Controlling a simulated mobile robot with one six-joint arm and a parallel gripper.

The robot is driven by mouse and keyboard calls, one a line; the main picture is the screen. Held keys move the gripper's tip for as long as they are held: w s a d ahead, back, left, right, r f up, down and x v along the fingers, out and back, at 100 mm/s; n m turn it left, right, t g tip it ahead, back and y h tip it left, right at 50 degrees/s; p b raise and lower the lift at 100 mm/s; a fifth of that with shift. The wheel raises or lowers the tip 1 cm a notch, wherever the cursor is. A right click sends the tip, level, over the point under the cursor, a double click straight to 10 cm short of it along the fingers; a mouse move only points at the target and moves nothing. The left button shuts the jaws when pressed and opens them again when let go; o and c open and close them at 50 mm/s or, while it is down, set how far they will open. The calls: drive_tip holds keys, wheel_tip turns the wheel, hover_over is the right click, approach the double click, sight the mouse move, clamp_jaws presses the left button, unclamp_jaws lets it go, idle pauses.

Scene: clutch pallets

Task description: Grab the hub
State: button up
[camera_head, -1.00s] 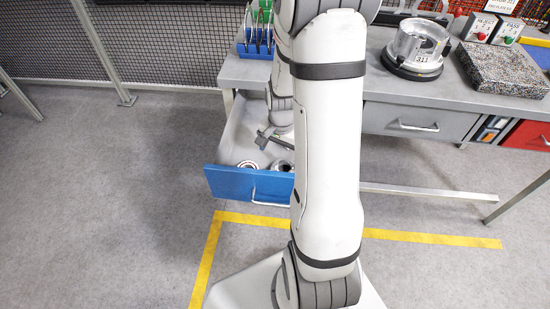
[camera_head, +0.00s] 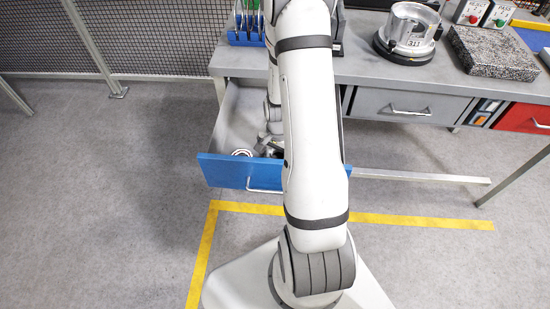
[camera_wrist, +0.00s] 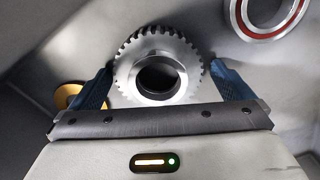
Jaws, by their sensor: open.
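The hub, a silver toothed metal ring with a dark round bore (camera_wrist: 188,58), lies in the open drawer and shows at the centre of the wrist view. My gripper (camera_wrist: 158,82) is open, with one blue fingertip on each side of the hub. I cannot tell whether the fingertips touch its teeth. In the head view my gripper (camera_head: 268,147) is down inside the blue-fronted drawer (camera_head: 225,171), and my arm hides most of the hub there.
A bearing ring with a red band (camera_wrist: 236,18) lies in the drawer at upper right in the wrist view. A brass-coloured round part (camera_wrist: 66,95) lies at left. On the bench (camera_head: 362,65) stand a metal housing (camera_head: 412,28) and a speckled stone plate (camera_head: 493,52).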

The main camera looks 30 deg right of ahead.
drive_tip(key=c, duration=1.3)
drive_tip(key=shift+r, duration=0.1)
